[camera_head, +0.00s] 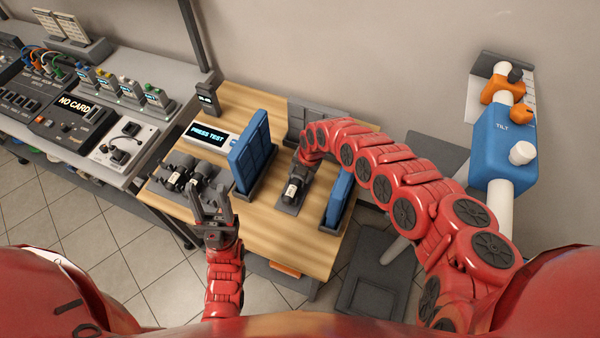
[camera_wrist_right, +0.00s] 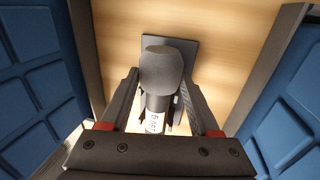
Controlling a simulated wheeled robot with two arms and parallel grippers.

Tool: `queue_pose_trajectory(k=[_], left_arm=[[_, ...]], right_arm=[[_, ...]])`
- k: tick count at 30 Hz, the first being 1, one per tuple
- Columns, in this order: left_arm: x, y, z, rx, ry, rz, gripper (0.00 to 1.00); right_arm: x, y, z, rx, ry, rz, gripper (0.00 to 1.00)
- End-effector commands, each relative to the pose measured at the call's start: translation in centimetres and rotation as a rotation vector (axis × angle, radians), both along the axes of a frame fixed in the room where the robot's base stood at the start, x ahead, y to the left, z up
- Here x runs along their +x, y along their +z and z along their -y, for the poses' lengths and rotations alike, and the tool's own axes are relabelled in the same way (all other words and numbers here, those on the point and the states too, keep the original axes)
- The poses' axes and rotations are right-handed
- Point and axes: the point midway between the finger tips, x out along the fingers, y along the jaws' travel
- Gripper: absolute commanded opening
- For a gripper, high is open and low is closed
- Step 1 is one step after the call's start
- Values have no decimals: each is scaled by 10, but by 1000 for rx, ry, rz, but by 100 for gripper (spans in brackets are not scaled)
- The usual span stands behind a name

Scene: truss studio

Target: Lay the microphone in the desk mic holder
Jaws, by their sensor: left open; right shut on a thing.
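The microphone (camera_wrist_right: 162,66) has a dark rounded head and a dark body with a white label. It shows between the fingers of my right gripper (camera_wrist_right: 160,85), which is shut on it. In the head view the microphone (camera_head: 292,190) is small, with its label visible, over the dark desk mic holder (camera_head: 287,208). The holder's dark plate (camera_wrist_right: 182,45) shows behind the microphone in the right wrist view. I cannot tell whether the microphone touches the holder. My left gripper (camera_head: 210,190) is open, near a dark rack with other microphones (camera_head: 175,178).
Blue padded panels stand left (camera_head: 250,152) and right (camera_head: 338,198) of the holder, close to my right gripper. A PRESS TEST display (camera_head: 208,137) stands at the wooden table's (camera_head: 262,232) back left. The table's front middle is clear. An equipment desk (camera_head: 150,62) is at the left.

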Motion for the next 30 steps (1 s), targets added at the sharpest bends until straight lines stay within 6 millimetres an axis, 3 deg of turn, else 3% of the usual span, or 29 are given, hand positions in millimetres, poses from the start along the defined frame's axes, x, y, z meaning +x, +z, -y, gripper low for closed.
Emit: queue_pose_trajectory(k=[12, 13, 17, 30], left_arm=[[0, -5, 0, 0, 0, 0, 50], [0, -4, 0, 0, 0, 0, 50], [0, -3, 0, 0, 0, 0, 50], [0, 0, 0, 0, 0, 0, 50]], right_arm=[[0, -7, 0, 0, 1, 0, 0], [-1, -5, 0, 0, 1, 0, 66], [-1, -5, 0, 0, 1, -1, 90], [0, 2, 1, 1, 0, 0, 93]])
